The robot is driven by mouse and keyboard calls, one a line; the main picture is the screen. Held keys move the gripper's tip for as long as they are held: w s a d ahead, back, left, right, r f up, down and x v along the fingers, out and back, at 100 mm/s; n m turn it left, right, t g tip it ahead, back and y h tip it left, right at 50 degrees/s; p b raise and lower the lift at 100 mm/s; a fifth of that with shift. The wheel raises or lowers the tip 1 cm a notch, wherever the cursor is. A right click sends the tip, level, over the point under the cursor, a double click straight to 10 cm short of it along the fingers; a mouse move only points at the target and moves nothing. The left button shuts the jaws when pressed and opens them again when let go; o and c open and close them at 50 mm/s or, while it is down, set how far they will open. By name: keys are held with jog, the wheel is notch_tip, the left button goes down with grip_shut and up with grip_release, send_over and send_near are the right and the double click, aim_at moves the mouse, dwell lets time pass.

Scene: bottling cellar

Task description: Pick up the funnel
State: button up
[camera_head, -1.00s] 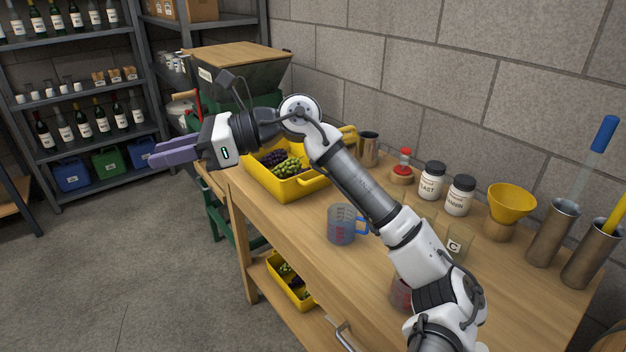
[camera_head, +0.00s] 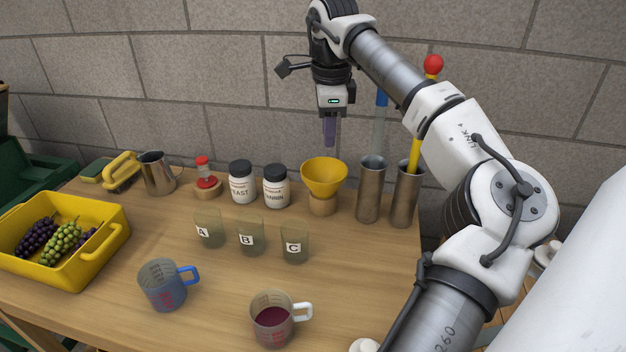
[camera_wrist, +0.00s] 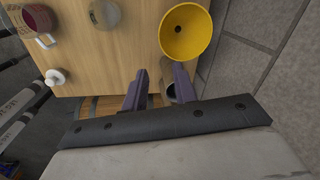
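The yellow funnel (camera_head: 324,177) sits upright in a round wooden stand (camera_head: 322,205) at the back right of the table, near the wall. In the wrist view the funnel (camera_wrist: 186,32) shows from above, with its dark hole in the middle. My gripper (camera_head: 330,140) points down above the funnel's back rim in the head view and is apart from it. In the wrist view my gripper (camera_wrist: 160,72) shows two purple fingers spread apart with nothing held between them; the funnel lies beyond the right fingertip.
Two metal cylinders (camera_head: 370,190) with blue- and yellow-handled tools stand just right of the funnel. White jars (camera_head: 276,187) stand to its left. Glasses A, B and C (camera_head: 295,245), a red-filled jug (camera_head: 272,318) and a blue-handled jug (camera_head: 163,285) stand in front.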

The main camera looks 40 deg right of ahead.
send_near(324, 188)
jog(key=f, duration=0.1)
notch_tip(324, 188, down, 6)
jog(key=d+p, duration=0.1)
jog(key=p, duration=0.2)
jog(key=shift+w, duration=0.2)
grip_shut()
